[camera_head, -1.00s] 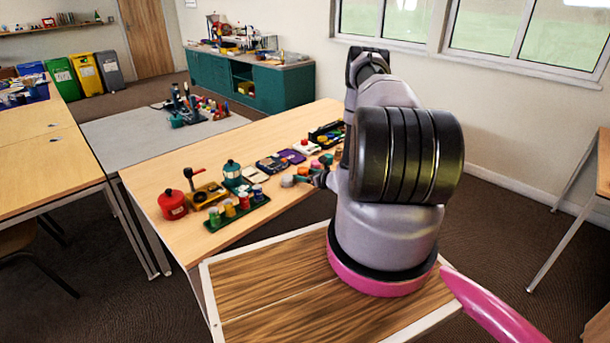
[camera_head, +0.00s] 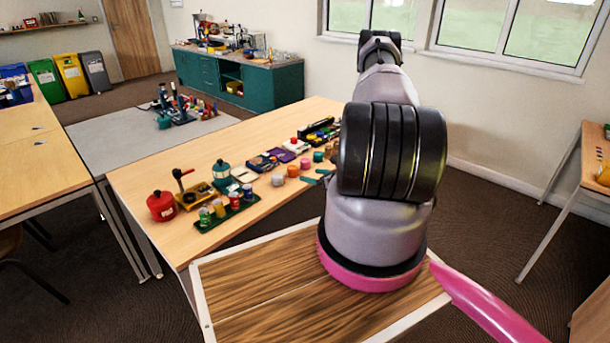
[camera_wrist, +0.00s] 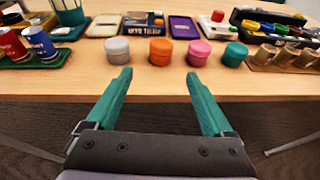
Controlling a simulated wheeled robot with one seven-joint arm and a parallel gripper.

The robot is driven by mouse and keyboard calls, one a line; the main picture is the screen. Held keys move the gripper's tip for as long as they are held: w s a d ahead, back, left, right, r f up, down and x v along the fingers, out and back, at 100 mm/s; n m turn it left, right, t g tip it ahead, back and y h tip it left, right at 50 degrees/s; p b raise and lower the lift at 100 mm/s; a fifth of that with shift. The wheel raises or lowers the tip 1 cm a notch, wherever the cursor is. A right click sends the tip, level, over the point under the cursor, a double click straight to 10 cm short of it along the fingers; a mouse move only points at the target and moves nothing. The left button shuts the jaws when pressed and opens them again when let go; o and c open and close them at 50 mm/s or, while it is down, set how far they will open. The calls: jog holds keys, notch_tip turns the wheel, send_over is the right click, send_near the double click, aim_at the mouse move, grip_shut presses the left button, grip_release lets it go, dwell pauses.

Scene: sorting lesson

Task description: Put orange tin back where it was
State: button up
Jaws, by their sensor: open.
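The orange tin (camera_head: 292,171) stands upright on the wooden table, in a row between a grey tin (camera_head: 278,180) and a pink tin (camera_head: 305,164). In the wrist view the orange tin (camera_wrist: 161,51) is straight ahead, beyond the fingertips and roughly centred between them. My gripper (camera_wrist: 158,77) is open and empty, its teal fingers spread at the table's near edge. In the head view part of my gripper (camera_head: 318,177) shows beside my arm, which hides the rest.
A teal tin (camera_wrist: 235,54) ends the row on the right. A green tray (camera_head: 228,215) with several small tins stands at the left, near a red canister (camera_head: 161,206). Behind the row lie a purple case (camera_wrist: 183,27) and other boxes. Bare tabletop lies in front of the row.

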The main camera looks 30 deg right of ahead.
jog(key=shift+s+d+r, duration=0.1)
jog(key=shift+s+r, duration=0.1)
jog(key=shift+s, duration=0.25)
jog(key=w+a+r+n+g+y, duration=0.1)
jog(key=w+a+r+n+y, duration=0.25)
jog(key=r, duration=0.55)
jog(key=w+a+r+n+g+y, duration=0.1)
jog(key=a+r+n+y, duration=0.1)
jog(key=a+r+n, duration=0.5)
jog(key=s+a+r+n+g+y, duration=0.1)
jog(key=s+a+r+n+g, duration=0.2)
jog(key=r, duration=0.4)
jog(key=s+a+r+n+g+y, duration=0.15)
jog(key=a+r, duration=0.25)
jog(key=r, duration=0.4)
jog(key=s+a+r+n+g+h, duration=0.2)
jog(key=s+a+r+n, duration=0.2)
jog(key=s+r, duration=0.2)
jog(key=s+a+r+n+g+h, duration=0.2)
jog(key=s+a+r+n+g, duration=0.1)
jog(key=s+r, duration=0.4)
jog(key=s+d+r+n+t+h, duration=0.3)
jog(key=s+r+n+t+h, duration=0.2)
jog(key=s+r, duration=0.4)
jog(key=s+n+h, duration=0.1)
jog(key=s, duration=0.3)
jog(key=shift+r+n, duration=0.2)
jog(key=shift+n, duration=0.2)
